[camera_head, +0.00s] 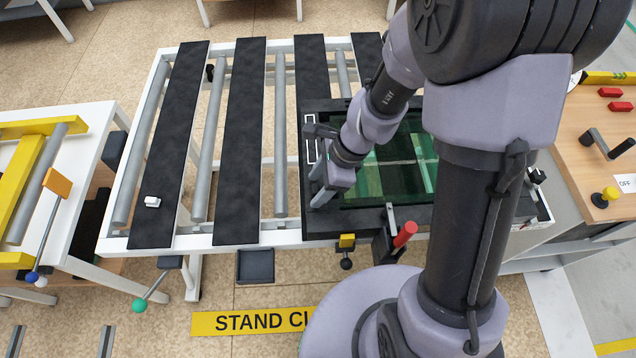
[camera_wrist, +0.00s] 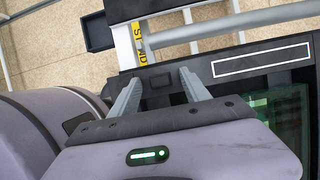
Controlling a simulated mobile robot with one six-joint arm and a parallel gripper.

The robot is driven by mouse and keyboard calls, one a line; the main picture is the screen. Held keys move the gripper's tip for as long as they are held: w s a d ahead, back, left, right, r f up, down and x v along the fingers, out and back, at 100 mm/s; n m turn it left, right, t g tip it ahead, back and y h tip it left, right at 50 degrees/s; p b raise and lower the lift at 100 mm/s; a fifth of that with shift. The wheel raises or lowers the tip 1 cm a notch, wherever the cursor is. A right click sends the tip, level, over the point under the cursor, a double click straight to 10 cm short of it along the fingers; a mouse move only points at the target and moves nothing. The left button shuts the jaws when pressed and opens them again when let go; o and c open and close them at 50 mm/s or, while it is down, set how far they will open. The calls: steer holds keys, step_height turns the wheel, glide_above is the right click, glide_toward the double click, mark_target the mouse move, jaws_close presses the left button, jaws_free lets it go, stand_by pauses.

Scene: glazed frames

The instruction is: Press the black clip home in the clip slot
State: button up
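My gripper (camera_head: 320,195) is over the near left corner of the black fixture frame (camera_head: 345,225). In the wrist view its two grey fingers (camera_wrist: 160,88) stand apart with a gap between them. A small dark square (camera_wrist: 159,80) shows on the frame between the fingertips; I cannot tell whether it is the black clip, the clip slot or both. Nothing is clearly gripped. A white-outlined rectangle (camera_wrist: 262,60) lies on the frame to the right of the fingers, and also shows in the head view (camera_head: 310,137). My arm hides part of the frame.
Green glass panes (camera_head: 385,175) lie inside the frame. A red-handled clamp (camera_head: 404,235) and a yellow-topped knob (camera_head: 347,241) stand at its front edge. A small white piece (camera_head: 152,201) lies on the left black strip. A dark tray (camera_head: 255,266) hangs in front.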

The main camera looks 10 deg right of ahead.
steer(key=shift+r, duration=0.1)
steer(key=p+v, duration=0.7)
steer(key=v, duration=1)
steer(key=shift+d, duration=0.15)
